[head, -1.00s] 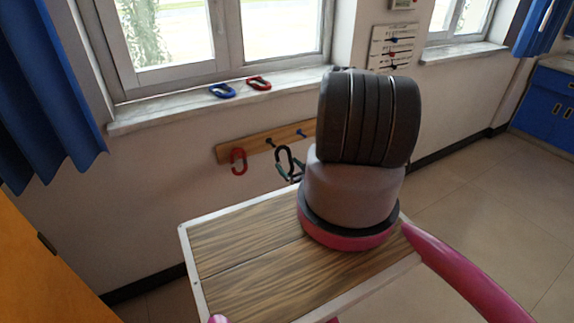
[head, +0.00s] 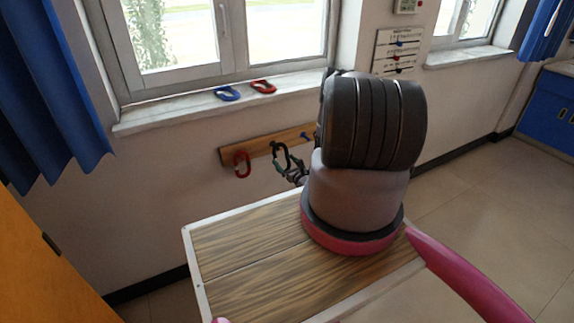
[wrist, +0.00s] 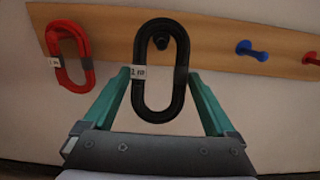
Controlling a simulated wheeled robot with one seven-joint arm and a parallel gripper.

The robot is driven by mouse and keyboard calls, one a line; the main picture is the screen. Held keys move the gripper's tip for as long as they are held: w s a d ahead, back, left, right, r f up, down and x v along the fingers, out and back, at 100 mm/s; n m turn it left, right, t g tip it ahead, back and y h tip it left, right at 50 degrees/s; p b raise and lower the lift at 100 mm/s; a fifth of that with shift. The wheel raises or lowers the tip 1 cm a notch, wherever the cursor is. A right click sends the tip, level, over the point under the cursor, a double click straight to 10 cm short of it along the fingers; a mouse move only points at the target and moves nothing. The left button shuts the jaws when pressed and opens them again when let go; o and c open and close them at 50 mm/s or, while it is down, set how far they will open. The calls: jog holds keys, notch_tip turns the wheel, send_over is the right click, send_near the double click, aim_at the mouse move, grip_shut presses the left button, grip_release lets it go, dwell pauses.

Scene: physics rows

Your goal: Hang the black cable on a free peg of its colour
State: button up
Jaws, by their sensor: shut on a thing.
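The black cable (wrist: 181,70) is a long upright loop with a white tag on its left side; in the head view the black cable (head: 275,153) is in front of the rack. My gripper (wrist: 160,76) is shut on it, with a teal finger at each side. In the wrist view the black peg (wrist: 161,43) shows through the upper part of the loop. I cannot tell whether the loop is around the peg or still in front of it. No other cable shows on that peg. The head view shows my gripper (head: 291,170) small and partly hidden by my arm.
The wooden rack (wrist: 215,40) is on the wall. A red cable (wrist: 87,65) hangs at its left end. A blue peg (wrist: 252,51) and a red peg (wrist: 311,58) to the right are bare. A blue cable (head: 227,93) and another red cable (head: 263,87) lie on the windowsill (head: 180,112).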

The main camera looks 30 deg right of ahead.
jog(key=shift+w+a+f, duration=0.1)
jog(key=shift+w+f, duration=0.1)
jog(key=shift+w, duration=0.55)
jog(key=shift+w+d+f, duration=0.1)
jog(key=shift+w+f, duration=0.1)
jog(key=shift+w, duration=0.6)
jog(key=shift+w+a+f, duration=0.1)
jog(key=shift+w+f, duration=0.1)
jog(key=shift+w, duration=0.55)
jog(key=o, duration=1.1)
jog(key=shift+s, duration=0.15)
